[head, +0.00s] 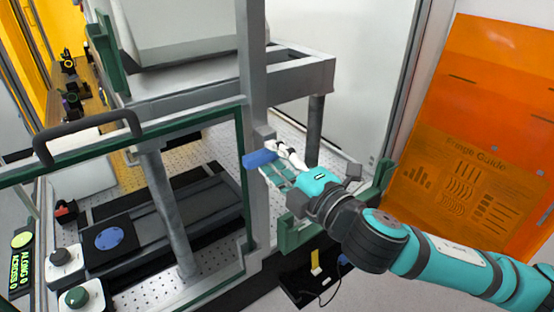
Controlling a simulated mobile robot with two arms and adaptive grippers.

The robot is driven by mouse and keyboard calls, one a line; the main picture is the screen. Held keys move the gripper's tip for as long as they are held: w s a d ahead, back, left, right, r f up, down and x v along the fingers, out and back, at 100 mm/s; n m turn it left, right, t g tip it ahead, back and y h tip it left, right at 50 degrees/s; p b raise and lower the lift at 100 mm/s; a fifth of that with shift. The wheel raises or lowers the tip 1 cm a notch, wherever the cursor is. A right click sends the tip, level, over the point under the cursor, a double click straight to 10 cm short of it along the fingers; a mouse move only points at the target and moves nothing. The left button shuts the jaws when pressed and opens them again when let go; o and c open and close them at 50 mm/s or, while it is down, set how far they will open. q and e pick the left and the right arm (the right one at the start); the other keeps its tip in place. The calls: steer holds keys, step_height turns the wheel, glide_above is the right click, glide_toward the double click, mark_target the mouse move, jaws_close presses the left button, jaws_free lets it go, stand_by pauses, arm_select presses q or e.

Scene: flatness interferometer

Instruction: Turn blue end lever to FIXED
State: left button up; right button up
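The blue end lever (259,158) is a short blue bar on the grey upright post near the middle of the head view. It lies roughly level and points sideways. My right gripper (274,161) reaches in from the right, with its fingertips at the right end of the lever. One pale finger is above and one teal finger below. Whether they press on the lever cannot be told. No FIXED marking can be read near the lever. My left gripper is not in view.
A green-framed door with a dark handle (88,133) stands at the left. A dark stage with a blue disc (109,239) lies behind it. A control panel (22,258) with knobs is at lower left. An orange panel with a guide sheet (468,190) stands at right.

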steer(key=shift+o, duration=0.4)
steer(key=shift+s, duration=0.1)
steer(key=v, duration=0.7)
steer(key=shift+d, duration=0.15)
